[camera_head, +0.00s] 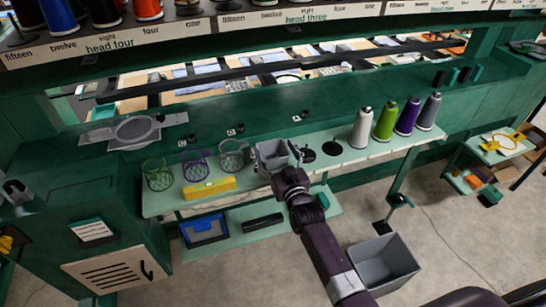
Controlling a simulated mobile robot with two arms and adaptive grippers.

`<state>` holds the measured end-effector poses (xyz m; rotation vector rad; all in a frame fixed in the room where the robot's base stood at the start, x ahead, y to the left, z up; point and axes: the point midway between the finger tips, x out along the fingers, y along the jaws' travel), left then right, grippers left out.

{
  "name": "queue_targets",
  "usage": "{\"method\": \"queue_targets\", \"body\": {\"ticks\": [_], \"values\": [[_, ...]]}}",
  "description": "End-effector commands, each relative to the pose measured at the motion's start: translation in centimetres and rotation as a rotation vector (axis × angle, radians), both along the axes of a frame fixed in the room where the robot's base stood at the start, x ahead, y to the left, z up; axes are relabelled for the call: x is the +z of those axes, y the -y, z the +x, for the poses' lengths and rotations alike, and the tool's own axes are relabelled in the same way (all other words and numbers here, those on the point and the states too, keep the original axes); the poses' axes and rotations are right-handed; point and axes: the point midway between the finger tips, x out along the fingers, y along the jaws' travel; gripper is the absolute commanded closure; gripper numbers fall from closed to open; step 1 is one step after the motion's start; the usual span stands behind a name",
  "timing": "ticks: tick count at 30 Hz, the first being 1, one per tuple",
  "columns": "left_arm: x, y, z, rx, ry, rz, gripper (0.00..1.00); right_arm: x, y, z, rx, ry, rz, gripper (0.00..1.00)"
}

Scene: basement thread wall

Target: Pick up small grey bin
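A small grey bin (275,150) is at the middle of the pale green shelf (335,160), between a grey wire basket and a black spool stand. My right gripper (278,158) is at the bin, with its arm reaching up from the bottom of the view. Dark finger parts show at the bin's left and right sides. The wrist hides the bin's near lower part. I cannot tell whether the fingers press on it or whether it is clear of the shelf. A larger grey bin (383,264) stands on the floor to the right of my arm. My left gripper is not seen.
Green (158,177), purple (194,166) and grey (232,156) wire baskets stand left of the small bin, with a yellow box (208,188) in front. Several thread cones (385,120) stand to the right. A lower shelf holds a blue crate (205,229). Floor on the right is partly clear.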

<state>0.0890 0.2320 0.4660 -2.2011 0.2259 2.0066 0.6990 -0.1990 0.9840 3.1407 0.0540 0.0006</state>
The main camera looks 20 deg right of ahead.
Motion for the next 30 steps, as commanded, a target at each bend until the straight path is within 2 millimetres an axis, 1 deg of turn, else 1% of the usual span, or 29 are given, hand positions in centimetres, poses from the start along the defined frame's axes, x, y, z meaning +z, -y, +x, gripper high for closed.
{"method": "queue_targets", "body": {"ticks": [1, 2, 9, 17, 23, 26, 29, 30], "values": [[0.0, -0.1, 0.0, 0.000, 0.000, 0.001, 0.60, 0.0, 0.0, 0.0, 0.000, 0.000, 0.000, 0.28], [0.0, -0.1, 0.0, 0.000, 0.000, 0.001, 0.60, 0.0, 0.0, 0.0, 0.000, 0.000, 0.000, 0.31], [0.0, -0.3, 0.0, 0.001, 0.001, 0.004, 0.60, 0.0, 0.0, 0.0, 0.000, 0.000, 0.000, 0.58], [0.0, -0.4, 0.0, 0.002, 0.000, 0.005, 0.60, 0.1, 0.0, 0.0, 0.000, 0.001, 0.000, 0.58], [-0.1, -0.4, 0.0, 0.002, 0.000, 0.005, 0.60, 1.1, 0.0, 0.0, 0.000, 0.002, 0.001, 0.58], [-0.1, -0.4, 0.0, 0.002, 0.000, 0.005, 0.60, 2.4, 0.0, 0.0, 0.000, 0.005, 0.002, 0.58], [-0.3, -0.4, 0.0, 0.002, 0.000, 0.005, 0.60, 4.4, 0.0, 0.0, 0.000, 0.007, 0.001, 0.58], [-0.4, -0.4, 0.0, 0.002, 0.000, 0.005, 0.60, 5.4, 0.0, 0.0, -0.001, 0.008, 0.001, 0.58]]}}
